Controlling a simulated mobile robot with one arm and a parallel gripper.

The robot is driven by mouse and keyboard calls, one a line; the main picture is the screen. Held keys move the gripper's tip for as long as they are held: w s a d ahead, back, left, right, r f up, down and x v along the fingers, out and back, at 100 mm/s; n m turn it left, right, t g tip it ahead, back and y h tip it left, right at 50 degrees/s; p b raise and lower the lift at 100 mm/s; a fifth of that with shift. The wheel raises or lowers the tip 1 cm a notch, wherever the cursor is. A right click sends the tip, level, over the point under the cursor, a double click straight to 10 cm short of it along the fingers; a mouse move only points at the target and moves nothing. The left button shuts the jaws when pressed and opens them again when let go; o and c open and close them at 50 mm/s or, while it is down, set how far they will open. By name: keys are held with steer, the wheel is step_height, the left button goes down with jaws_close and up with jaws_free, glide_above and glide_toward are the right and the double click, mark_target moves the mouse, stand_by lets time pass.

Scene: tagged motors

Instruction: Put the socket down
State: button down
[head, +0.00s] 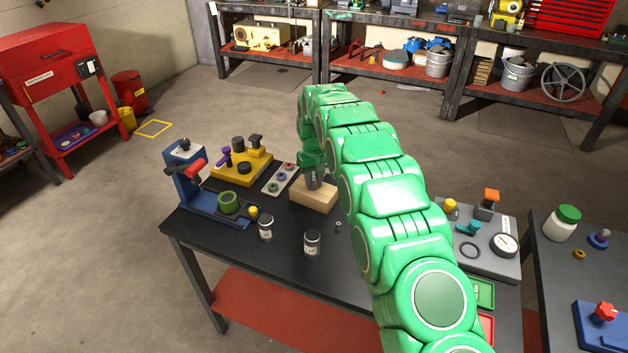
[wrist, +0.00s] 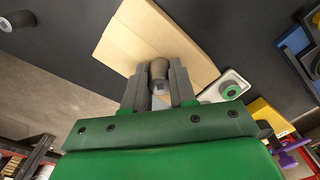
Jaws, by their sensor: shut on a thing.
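The socket (wrist: 159,69) is a small grey cylinder held between the two fingertips of my gripper (wrist: 158,88) in the wrist view. My gripper is shut on it. In the head view my gripper (head: 312,180) points down at the pale wooden block (head: 315,199) on the dark workbench (head: 290,235). The wooden block also shows behind the socket in the wrist view (wrist: 125,40). I cannot tell whether the socket touches the block. In the head view the socket is too small and too covered by the fingers to make out.
Two grey jars (head: 266,228) (head: 312,242) and a small grey piece (head: 338,227) stand in front of the block. A light tray with rings (head: 281,180), a yellow fixture (head: 241,168) and a blue vise-like stand (head: 190,190) are left. A grey panel with a gauge (head: 487,255) is right.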

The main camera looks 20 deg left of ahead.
mark_target(314, 178)
steer(key=shift+f, duration=0.1)
steer(key=c, duration=0.9)
jaws_free()
steer(key=shift+r, duration=6.15)
